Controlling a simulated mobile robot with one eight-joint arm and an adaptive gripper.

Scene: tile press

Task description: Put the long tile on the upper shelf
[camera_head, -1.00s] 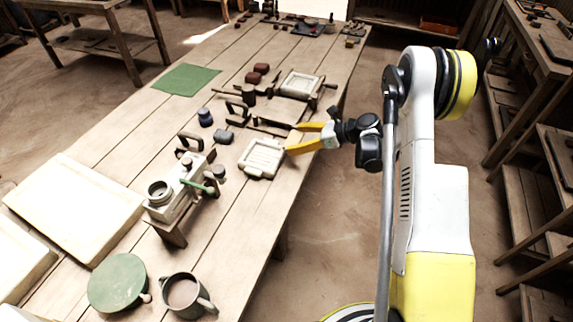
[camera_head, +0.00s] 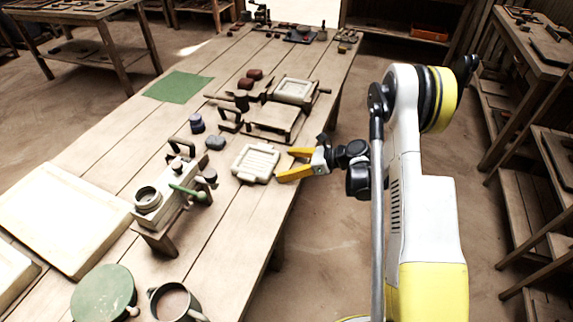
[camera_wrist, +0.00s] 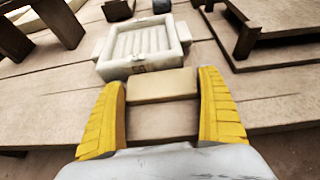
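In the wrist view a plain beige block (camera_wrist: 163,86), which I take for the long tile, spans the gap between my yellow fingers and meets both. My gripper (camera_head: 286,165) is shut on it, just over the table's right edge. Wooden racks with shelves stand at the right (camera_head: 535,205); I cannot tell which shelf is the upper one meant.
The table (camera_head: 85,150) holds a small low stand (camera_head: 270,122), a press-like device with a green handle (camera_head: 170,200), a green cloth (camera_head: 178,88), a mug (camera_head: 175,303) and large pale slabs (camera_head: 62,215). Open floor (camera_head: 325,235) lies between table and racks.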

